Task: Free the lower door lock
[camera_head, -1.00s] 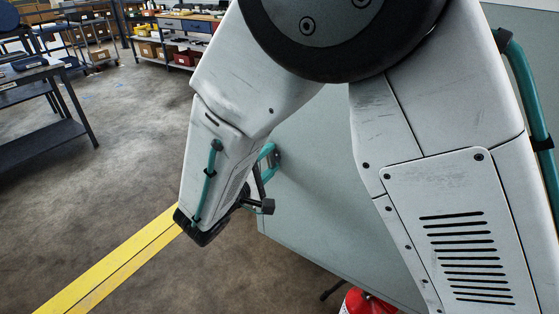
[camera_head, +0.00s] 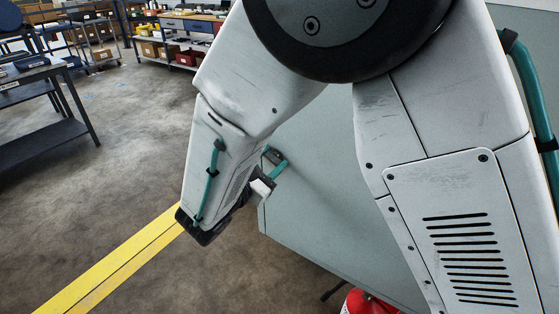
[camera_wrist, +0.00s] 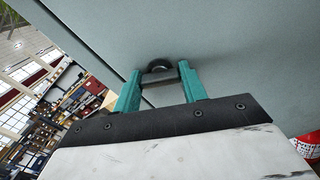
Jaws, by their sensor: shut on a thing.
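The lower door lock (camera_wrist: 159,65) shows in the wrist view as a small dark rounded piece with a short bar, against the grey-green door panel (camera_wrist: 230,50). My gripper (camera_wrist: 161,76) has its two teal fingers on either side of this piece and is shut on it. In the head view my gripper (camera_head: 275,163) is at the door panel (camera_head: 320,215), near its left edge. There the lock is small and mostly hidden by my fingers, so its exact position cannot be told.
A red extinguisher-like object (camera_head: 366,302) stands below the door panel. A yellow floor stripe (camera_head: 110,262) runs at the lower left. Dark workbenches (camera_head: 45,115) and shelves with boxes (camera_head: 170,50) stand farther back. The floor between is clear.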

